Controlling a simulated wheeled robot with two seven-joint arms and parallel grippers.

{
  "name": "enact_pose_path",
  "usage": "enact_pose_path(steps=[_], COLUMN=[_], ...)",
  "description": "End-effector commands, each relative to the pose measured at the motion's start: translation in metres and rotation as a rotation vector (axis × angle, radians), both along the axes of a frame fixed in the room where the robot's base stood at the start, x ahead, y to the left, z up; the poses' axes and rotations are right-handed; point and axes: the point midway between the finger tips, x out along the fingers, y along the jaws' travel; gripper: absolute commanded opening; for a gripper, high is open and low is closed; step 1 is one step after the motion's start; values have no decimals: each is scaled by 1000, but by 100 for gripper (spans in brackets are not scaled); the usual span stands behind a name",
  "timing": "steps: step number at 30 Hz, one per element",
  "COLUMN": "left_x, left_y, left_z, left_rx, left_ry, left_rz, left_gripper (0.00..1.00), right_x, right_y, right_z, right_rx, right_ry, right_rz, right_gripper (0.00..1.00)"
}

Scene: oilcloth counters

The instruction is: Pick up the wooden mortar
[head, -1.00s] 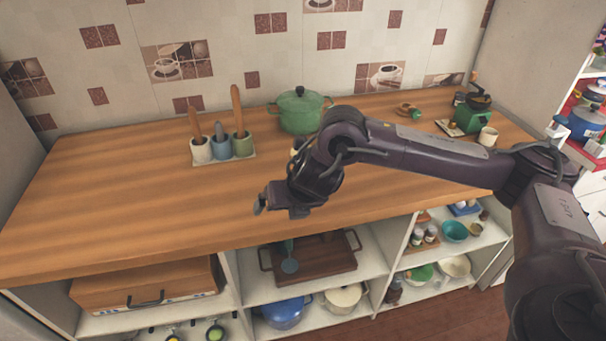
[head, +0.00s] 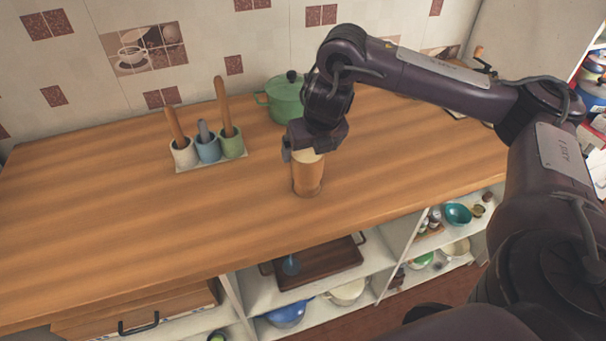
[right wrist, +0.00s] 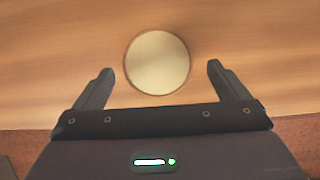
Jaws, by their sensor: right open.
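The wooden mortar (head: 307,178) is a brown, upright cylinder with a pale top. It stands on the wooden counter, near its front edge. My right gripper (head: 303,152) is at the top of the mortar in the head view and hides part of its rim. In the right wrist view, the mortar's round pale top (right wrist: 157,62) lies between the two spread fingers, with a gap on each side. The right gripper is open and holds nothing. My left gripper is out of view.
A green lidded pot (head: 286,100) stands behind the mortar, partly hidden by my arm. Open shelves below hold a brown tray (head: 318,262) and bowls.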

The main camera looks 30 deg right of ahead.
Motion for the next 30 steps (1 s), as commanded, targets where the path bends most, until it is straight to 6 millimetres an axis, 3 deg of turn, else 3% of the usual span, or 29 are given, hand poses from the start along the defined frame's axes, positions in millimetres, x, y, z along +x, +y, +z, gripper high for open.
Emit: enact_pose_path(steps=[3,8,15,21,30], left_x=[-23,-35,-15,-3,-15], left_y=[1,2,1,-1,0], left_z=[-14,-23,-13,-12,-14], left_rx=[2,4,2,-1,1], left_ry=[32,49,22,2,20], left_rz=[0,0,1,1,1], left_gripper=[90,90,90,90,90], right_x=[6,18,26,26,26], right_y=[0,-1,-4,-4,-4], right_z=[-17,-38,-52,-52,-52], right_rx=[2,2,1,1,1], right_ry=[3,5,0,-1,-1], right_rz=[-1,-1,0,0,0], right_gripper=[94,94,94,93,54])
